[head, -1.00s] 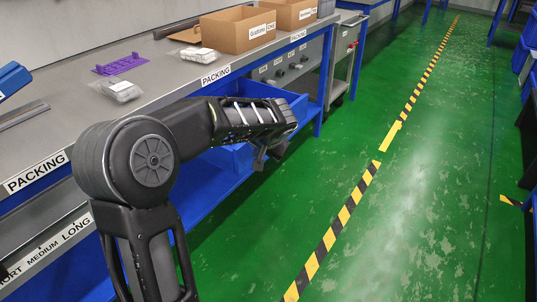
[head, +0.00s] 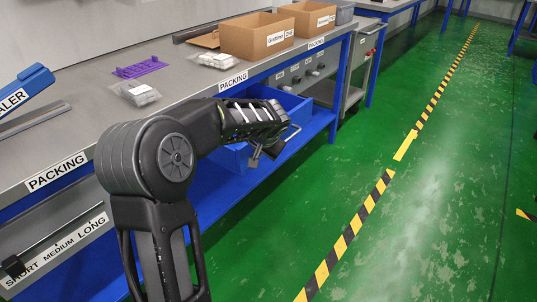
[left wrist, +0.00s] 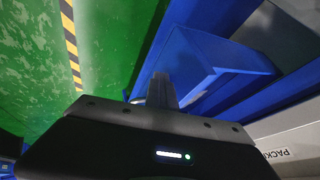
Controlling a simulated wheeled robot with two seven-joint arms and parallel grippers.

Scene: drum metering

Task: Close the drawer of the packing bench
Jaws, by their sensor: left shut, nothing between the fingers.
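The packing bench (head: 190,85) runs along the left of the head view. Its blue drawer (head: 288,102) stands pulled out under the bench top, partly hidden behind my left arm. A pale bar handle (head: 293,133) shows at the drawer's front. My left gripper (head: 257,158) is shut and empty, pointing down near the drawer front, just left of the visible handle. In the left wrist view the shut fingers (left wrist: 163,88) overlap the blue drawer (left wrist: 190,60); I cannot tell whether they touch it. My right gripper is in neither view.
A blue lower shelf (head: 210,183) runs beneath. The green floor (head: 440,190) to the right is clear, with a yellow-black tape line.

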